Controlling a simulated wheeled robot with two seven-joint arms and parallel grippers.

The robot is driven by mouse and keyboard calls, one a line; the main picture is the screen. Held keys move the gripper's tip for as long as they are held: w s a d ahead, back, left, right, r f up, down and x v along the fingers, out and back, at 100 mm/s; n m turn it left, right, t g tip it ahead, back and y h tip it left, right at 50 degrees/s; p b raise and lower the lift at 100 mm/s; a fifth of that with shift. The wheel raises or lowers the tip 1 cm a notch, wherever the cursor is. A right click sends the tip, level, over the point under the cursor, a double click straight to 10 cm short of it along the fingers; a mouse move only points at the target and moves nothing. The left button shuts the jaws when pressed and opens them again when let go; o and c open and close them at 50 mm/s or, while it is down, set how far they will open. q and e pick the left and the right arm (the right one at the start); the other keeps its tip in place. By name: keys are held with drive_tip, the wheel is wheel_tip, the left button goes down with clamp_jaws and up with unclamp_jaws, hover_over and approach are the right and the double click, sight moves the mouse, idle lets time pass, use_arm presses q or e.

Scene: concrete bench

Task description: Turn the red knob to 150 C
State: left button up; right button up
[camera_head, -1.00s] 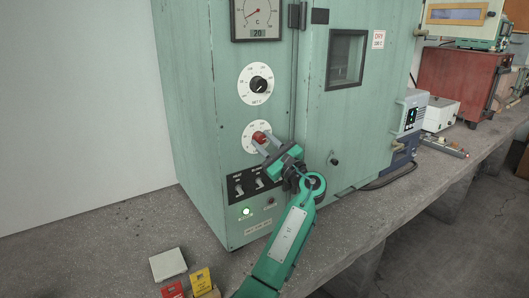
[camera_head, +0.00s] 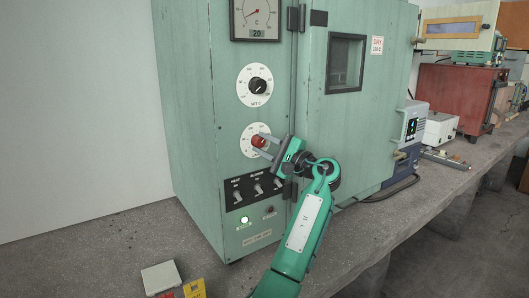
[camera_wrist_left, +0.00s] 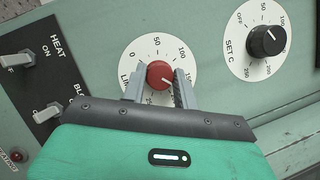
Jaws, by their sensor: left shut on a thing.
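The red knob (camera_head: 259,141) sits at the centre of a white dial (camera_head: 248,151) on the front of the green oven, below a black knob on its own dial. In the left wrist view, the red knob (camera_wrist_left: 160,75) is between the two grey fingers of my left gripper (camera_wrist_left: 160,88). The fingers are shut on its sides. The dial's numbers run clockwise from 0 past 50 and 100; the fingers partly cover the rest. I cannot read the red knob's exact setting. In the head view my left gripper (camera_head: 260,144) reaches it from the right. My right gripper is out of view.
The black SET C knob (camera_head: 258,86) is above the red one. A black switch panel (camera_head: 255,190) with several toggles is just below. The oven door (camera_head: 345,120) is at the right. A pale block (camera_head: 161,277) and yellow card (camera_head: 194,289) lie on the bench.

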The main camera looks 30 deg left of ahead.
use_arm(q)
drive_tip(key=n+b, duration=0.1)
drive_tip(key=n, duration=0.1)
drive_tip(key=shift+n+g+h, duration=0.3)
drive_tip(key=shift+n+h, duration=0.5)
drive_tip(key=shift+n, duration=0.6)
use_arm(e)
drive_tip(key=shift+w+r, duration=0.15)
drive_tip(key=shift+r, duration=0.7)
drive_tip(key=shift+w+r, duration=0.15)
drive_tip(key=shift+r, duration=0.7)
use_arm(q)
drive_tip(key=o, duration=1)
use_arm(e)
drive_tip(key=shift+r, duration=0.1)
use_arm(q)
drive_tip(key=d, duration=0.9)
drive_tip(key=d+b, duration=0.1)
drive_tip(key=d, duration=0.4)
drive_tip(key=shift+w+f, duration=0.1)
drive_tip(key=shift+f, duration=0.3)
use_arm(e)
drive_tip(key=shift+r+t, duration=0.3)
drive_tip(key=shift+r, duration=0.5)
